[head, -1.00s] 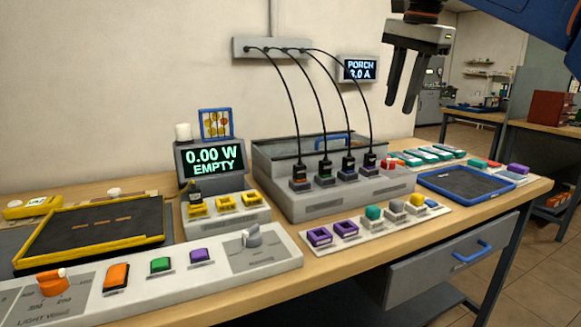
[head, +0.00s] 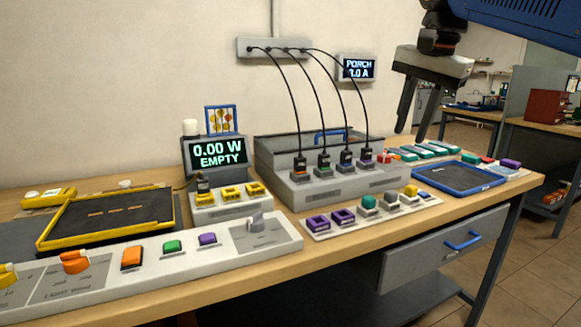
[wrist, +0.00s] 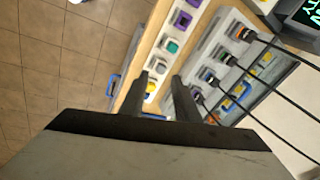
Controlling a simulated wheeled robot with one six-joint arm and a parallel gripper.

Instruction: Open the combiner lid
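The grey combiner box (head: 345,187) stands against the wall at the middle of the bench, with several black-cabled plugs along its front ledge. A blue handle (head: 330,137) shows behind the plugs at the back of the box, partly hidden by the cables. It looks like the lid handle; whether the lid is shut is hard to tell. My gripper (head: 424,118) is open and empty, above and to the right of the box, with its fingers pointing down. In the wrist view my gripper (wrist: 160,78) shows both fingers apart with nothing between them.
Black cables (head: 318,105) arch from a wall strip (head: 275,47) down to the plugs. A strip of coloured blocks (head: 372,214) lies in front of the box. A blue-rimmed tray (head: 460,178) is at the right. A display (head: 215,155) stands left of the box.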

